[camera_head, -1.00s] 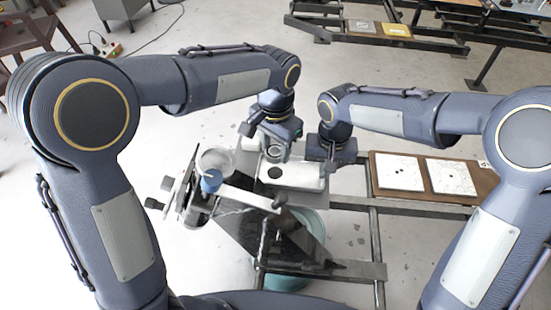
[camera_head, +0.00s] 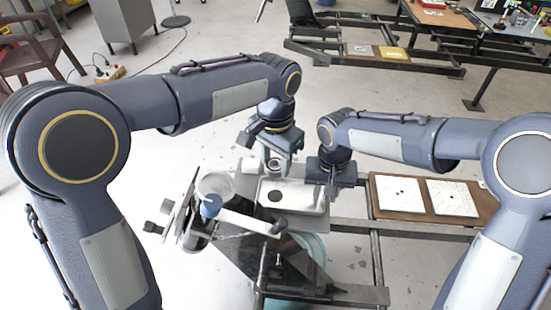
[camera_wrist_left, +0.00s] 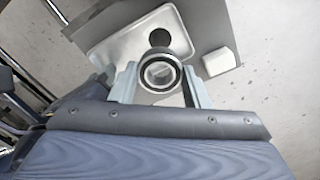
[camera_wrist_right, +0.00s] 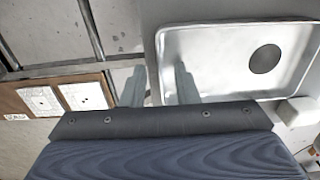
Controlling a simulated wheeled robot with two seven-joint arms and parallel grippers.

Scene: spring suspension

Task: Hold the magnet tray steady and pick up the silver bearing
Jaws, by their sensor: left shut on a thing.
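The silver bearing (camera_wrist_left: 160,73), a ring with a dark inner band, is between the two fingers of my left gripper (camera_wrist_left: 160,88), which is shut on it. In the head view, the bearing (camera_head: 273,165) hangs under my left gripper (camera_head: 274,157), near the far side of the magnet tray. The magnet tray (camera_head: 304,196) is a shallow silver tray with a dark round spot. Contact with the rim is unclear.
A small white block (camera_wrist_left: 219,61) sits beside the tray. A brown board (camera_head: 408,211) with two white plates lies right of it. A clear round dish with a blue part (camera_head: 213,188) stands left on the metal frame. A teal bucket (camera_head: 316,247) is below.

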